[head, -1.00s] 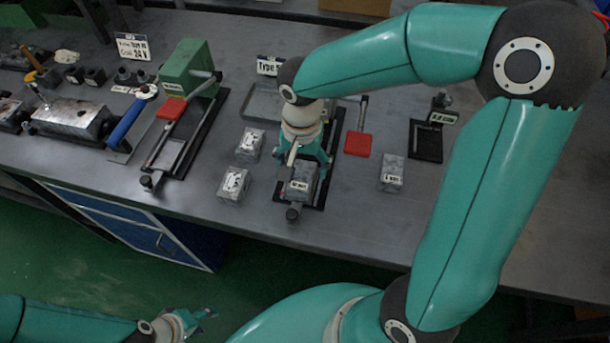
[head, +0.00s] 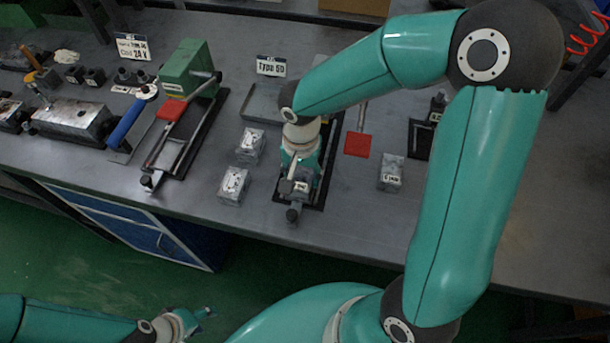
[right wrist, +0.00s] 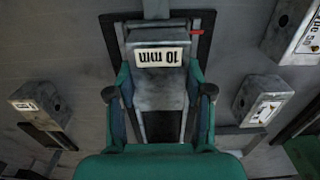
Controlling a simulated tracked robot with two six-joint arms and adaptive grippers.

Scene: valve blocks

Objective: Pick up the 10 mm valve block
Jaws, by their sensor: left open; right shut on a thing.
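The 10 mm valve block (right wrist: 160,85) is a grey metal block with a white "10 mm" label, seen between the fingers of my right gripper (right wrist: 159,98) in the right wrist view. In the head view the block (head: 302,188) is partly hidden by my right gripper (head: 299,178), over the black fixture base (head: 325,185). The right gripper is shut on it. I cannot tell whether the block touches the base. My left gripper (head: 206,313) is open and empty, low at the left over the green floor, far from the block.
Two similar blocks stand left of the fixture, one behind (head: 250,144) and one nearer (head: 233,185). Another block (head: 391,173) stands to the right. A green press (head: 188,70) stands at the left.

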